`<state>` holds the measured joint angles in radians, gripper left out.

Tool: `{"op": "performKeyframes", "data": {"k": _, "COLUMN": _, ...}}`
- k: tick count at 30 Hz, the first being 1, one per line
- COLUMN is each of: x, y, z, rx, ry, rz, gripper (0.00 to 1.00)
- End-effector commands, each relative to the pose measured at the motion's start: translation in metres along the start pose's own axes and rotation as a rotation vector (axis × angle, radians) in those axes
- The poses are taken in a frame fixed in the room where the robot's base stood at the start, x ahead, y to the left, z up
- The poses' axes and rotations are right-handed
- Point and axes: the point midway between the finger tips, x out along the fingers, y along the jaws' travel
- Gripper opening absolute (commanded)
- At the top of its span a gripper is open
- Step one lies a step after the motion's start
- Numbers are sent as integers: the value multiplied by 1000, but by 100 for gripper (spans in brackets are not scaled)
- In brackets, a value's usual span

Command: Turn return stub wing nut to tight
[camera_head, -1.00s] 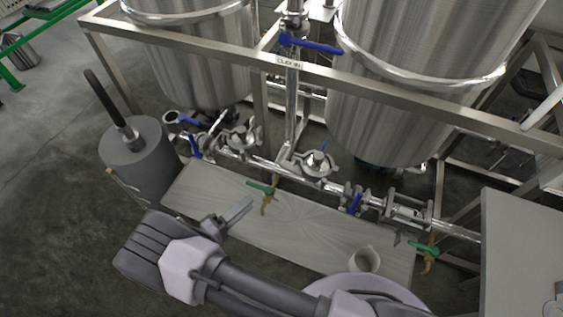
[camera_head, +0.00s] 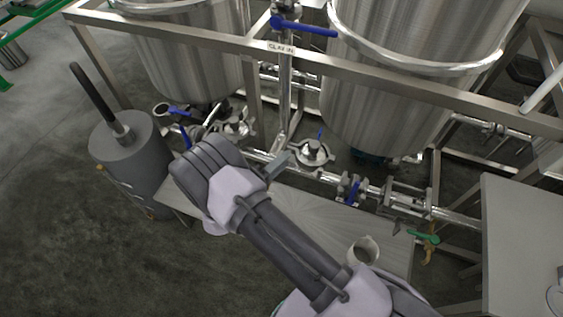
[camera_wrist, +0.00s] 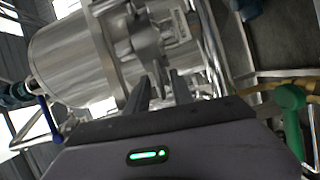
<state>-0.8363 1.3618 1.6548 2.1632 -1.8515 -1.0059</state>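In the wrist view a metal clamp (camera_wrist: 107,45) rings a steel cylindrical body, with lug-like metal parts (camera_wrist: 150,45) at its right side just beyond my fingers. I cannot tell which of these parts is the wing nut. My gripper (camera_wrist: 160,84) is open, its two dark fingers apart with a gap between them, pointing at those parts; I cannot tell whether they touch. In the head view my gripper (camera_head: 278,164) is near the pipe run, left of a round clamped fitting (camera_head: 314,152). Another clamped fitting (camera_head: 235,127) is further left, behind my wrist. No wing nut is clearly resolved.
A jug (camera_head: 363,250) stands on the grey platform (camera_head: 325,222). A grey cylinder (camera_head: 130,160) stands at left. Frame rails (camera_head: 390,83) cross above.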

Motion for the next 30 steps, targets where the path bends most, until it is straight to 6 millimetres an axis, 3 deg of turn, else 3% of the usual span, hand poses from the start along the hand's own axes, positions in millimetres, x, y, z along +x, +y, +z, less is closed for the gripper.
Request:
{"op": "performKeyframes", "data": {"k": 2, "x": 0, "y": 0, "z": 0, "rx": 0, "ry": 0, "rz": 0, "gripper": 26}}
{"op": "performKeyframes", "data": {"k": 6, "x": 0, "y": 0, "z": 0, "rx": 0, "ry": 0, "rz": 0, "gripper": 0}}
{"op": "performKeyframes", "data": {"k": 20, "x": 0, "y": 2, "z": 0, "rx": 39, "ry": -1, "rz": -16, "gripper": 0}}
{"op": "performKeyframes", "data": {"k": 30, "x": 0, "y": 6, "z": 0, "rx": 264, "ry": -1, "rz": -110, "gripper": 0}}
